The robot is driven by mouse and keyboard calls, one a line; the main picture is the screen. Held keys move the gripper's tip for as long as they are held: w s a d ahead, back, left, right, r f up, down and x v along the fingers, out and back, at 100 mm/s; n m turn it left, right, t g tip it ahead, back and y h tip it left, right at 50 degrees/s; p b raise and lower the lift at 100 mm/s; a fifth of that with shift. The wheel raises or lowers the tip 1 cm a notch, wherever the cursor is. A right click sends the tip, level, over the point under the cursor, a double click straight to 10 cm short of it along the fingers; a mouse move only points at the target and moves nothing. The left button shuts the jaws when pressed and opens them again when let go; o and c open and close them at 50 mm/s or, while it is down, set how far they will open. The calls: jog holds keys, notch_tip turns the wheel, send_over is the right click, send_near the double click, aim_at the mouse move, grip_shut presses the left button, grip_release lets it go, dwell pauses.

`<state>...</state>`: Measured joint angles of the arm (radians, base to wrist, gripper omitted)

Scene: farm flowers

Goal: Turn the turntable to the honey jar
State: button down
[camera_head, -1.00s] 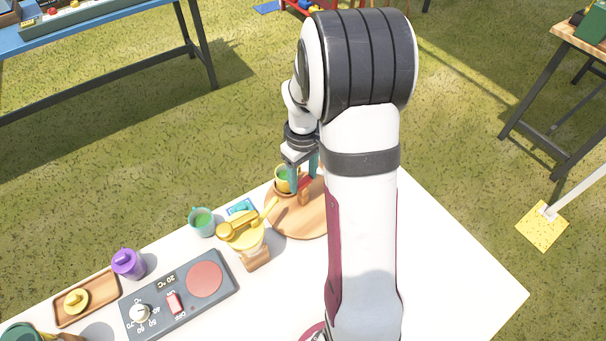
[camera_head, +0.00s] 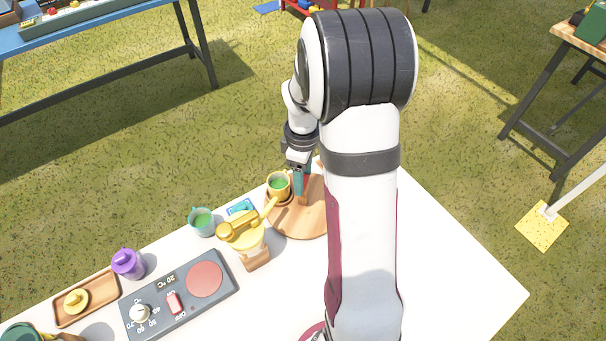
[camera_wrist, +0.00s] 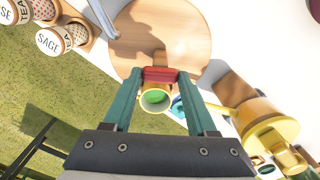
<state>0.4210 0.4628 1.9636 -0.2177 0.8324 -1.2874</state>
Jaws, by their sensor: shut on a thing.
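The turntable (camera_head: 310,222) is a round wooden disc on the white table, partly hidden by my arm; it also shows in the wrist view (camera_wrist: 185,28). A red-topped handle (camera_wrist: 160,75) stands at it. My gripper (camera_head: 300,193) is shut on this handle, with the red block between the teal fingertips in the wrist view. A yellow cup with green contents (camera_head: 278,184) is at the turntable's left edge, close beside the fingers. Round jars in the wrist view include one labelled SAGE (camera_wrist: 55,41) and one labelled TEA. I cannot make out a honey label.
A yellow-topped kettle (camera_head: 243,235) stands close left of the turntable. Beyond it are a teal cup (camera_head: 202,222), a grey hotplate (camera_head: 190,307), a purple cup (camera_head: 128,264) and a wooden tray (camera_head: 64,314). The table's front right (camera_head: 450,290) is clear.

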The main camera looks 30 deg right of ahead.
jog(key=shift+n, duration=5.4)
jog(key=shift+c, duration=1)
grip_release()
jog(key=shift+r, duration=0.15)
notch_tip(320, 180, up, 16)
jog(key=shift+f, duration=0.2)
jog(key=shift+a, duration=0.1)
